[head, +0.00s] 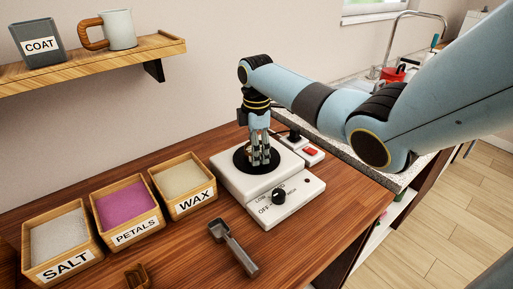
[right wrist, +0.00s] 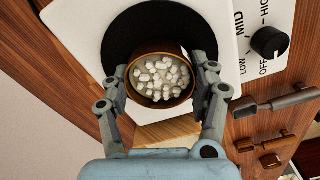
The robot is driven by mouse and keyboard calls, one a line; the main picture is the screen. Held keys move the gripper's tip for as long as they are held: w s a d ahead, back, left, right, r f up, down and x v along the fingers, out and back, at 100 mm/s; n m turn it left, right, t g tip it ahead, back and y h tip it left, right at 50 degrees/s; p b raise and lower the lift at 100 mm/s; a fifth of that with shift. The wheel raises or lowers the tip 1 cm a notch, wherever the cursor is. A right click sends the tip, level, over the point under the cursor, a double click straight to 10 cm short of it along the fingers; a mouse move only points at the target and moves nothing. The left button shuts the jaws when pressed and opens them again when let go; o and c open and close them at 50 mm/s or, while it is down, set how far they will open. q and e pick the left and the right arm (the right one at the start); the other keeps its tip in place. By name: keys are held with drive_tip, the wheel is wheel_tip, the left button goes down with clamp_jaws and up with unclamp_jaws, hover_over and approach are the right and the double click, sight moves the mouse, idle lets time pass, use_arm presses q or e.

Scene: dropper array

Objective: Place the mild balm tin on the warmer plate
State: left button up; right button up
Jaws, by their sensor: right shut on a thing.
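The warmer is a white box (head: 228,182) with a round black plate (head: 242,166) on top and a black knob (head: 279,196) at its front. My right gripper (head: 262,160) points straight down over the plate. In the right wrist view its two fingers (right wrist: 160,75) are shut on a round brown tin (right wrist: 158,103) from both sides. The tin is upright and open, with white pellets (right wrist: 158,78) in it. It lies over the black plate (right wrist: 122,38); I cannot tell whether it touches it. In the head view the fingers mostly hide the tin. My left gripper is out of view.
Wooden boxes labelled SALT (head: 58,232), PETALS (head: 127,207) and WAX (head: 183,180) stand left of the warmer. A grey scoop (head: 233,247) lies in front. A box with a red switch (head: 310,152) is behind right. A shelf (head: 100,60) holds a COAT pot (head: 38,44) and a mug (head: 118,30).

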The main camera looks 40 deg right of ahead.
drive_tip(key=o, duration=1.2)
drive_tip(key=shift+r, duration=0.5)
wheel_tip(320, 180, up, 11)
drive_tip(key=b, duration=0.1)
drive_tip(key=shift+r, duration=0.15)
